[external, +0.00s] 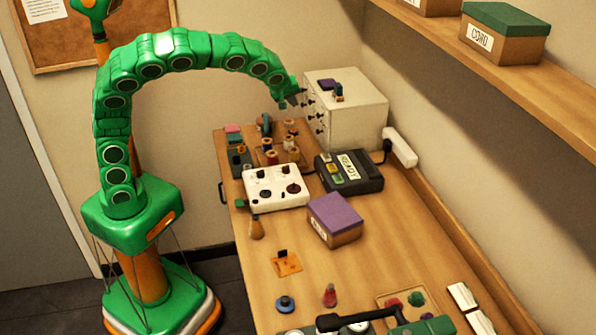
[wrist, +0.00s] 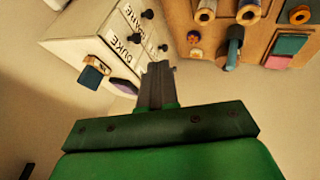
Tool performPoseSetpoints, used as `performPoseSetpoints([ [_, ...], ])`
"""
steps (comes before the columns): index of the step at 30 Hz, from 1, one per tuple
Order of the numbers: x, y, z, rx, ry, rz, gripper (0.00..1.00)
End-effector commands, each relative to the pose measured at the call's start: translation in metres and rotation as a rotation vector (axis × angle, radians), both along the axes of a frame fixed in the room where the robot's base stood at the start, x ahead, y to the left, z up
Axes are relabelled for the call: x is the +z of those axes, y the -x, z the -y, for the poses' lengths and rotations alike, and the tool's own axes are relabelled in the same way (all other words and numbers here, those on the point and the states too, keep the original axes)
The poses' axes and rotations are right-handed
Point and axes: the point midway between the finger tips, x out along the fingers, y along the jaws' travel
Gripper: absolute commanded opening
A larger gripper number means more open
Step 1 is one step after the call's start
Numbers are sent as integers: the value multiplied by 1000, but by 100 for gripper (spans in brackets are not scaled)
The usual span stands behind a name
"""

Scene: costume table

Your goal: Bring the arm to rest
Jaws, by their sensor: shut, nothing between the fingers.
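My gripper (external: 292,101) is at the end of my green arm, which arches over from its base at the left of the table. It hangs in the air in front of the white drawer cabinet (external: 352,112) at the back of the table. In the wrist view the fingers of my gripper (wrist: 158,72) are together and nothing shows between them. The cabinet also shows in the wrist view (wrist: 85,42), with dark knobs and name labels on its front. I cannot tell how far the fingertips are from the cabinet.
A spool rack (external: 268,157), a white box with knobs (external: 275,199) and a dark READY device (external: 366,183) stand below and near my gripper. A purple-lidded box (external: 335,215) is mid-table. A shelf (external: 480,55) runs along the right wall.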

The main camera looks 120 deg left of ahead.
Motion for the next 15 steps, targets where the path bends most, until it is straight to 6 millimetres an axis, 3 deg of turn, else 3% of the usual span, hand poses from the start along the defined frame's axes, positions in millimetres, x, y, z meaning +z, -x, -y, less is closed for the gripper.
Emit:
performPoseSetpoints([
  [5,1,0,4,-9,3,-6,0],
  [8,2,0,18,-46,15,-28,0],
  [15,5,9,95,-260,85,-149,0],
])
